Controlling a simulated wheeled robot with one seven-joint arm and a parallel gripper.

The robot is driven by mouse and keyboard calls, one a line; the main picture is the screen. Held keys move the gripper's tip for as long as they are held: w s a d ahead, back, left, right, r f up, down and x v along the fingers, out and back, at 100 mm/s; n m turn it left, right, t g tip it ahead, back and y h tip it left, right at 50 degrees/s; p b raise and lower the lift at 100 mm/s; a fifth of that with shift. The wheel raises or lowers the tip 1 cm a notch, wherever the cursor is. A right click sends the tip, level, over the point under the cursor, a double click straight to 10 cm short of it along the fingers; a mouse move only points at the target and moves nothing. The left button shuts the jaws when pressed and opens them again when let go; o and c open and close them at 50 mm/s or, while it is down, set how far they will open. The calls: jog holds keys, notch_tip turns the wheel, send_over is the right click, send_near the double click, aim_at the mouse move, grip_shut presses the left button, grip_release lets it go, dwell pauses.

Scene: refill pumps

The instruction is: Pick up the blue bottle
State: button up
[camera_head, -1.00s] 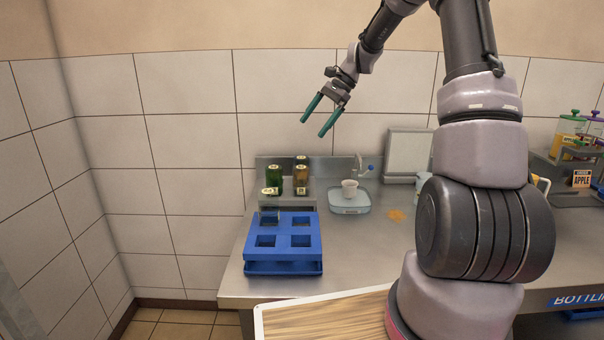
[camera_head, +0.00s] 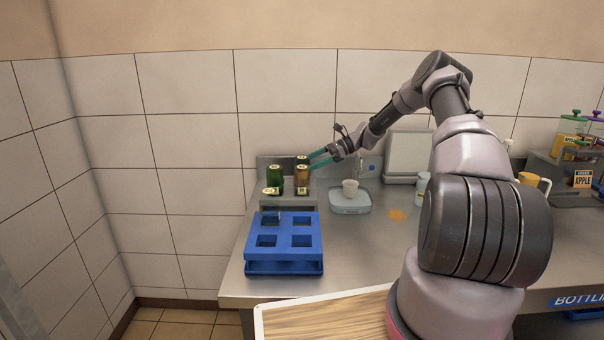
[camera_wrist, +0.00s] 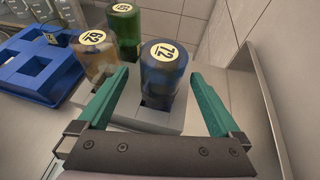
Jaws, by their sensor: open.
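The blue bottle (camera_wrist: 163,75) is dark and translucent with a pale round "72" label on top. It stands upright in a slot of a grey rack (camera_wrist: 120,117). My gripper (camera_wrist: 160,73) is open, with one green finger on each side of the bottle and a visible gap on both sides. In the head view, my gripper (camera_head: 312,161) is at the right of the bottle group. A bottle top (camera_head: 302,158) shows there behind the amber bottle (camera_head: 302,181); most of that rear bottle is hidden.
A green bottle (camera_head: 274,180) stands left of the amber one. A blue tray with square holes (camera_head: 285,241) is in front. A white cup (camera_head: 350,187) stands on a pale scale (camera_head: 350,206) to the right. Tiled walls close off the back and left.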

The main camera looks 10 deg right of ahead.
jog(key=shift+x, duration=3.45)
jog(key=shift+w, duration=0.1)
jog(key=c, duration=1.5)
jog(key=shift+r, duration=0.15)
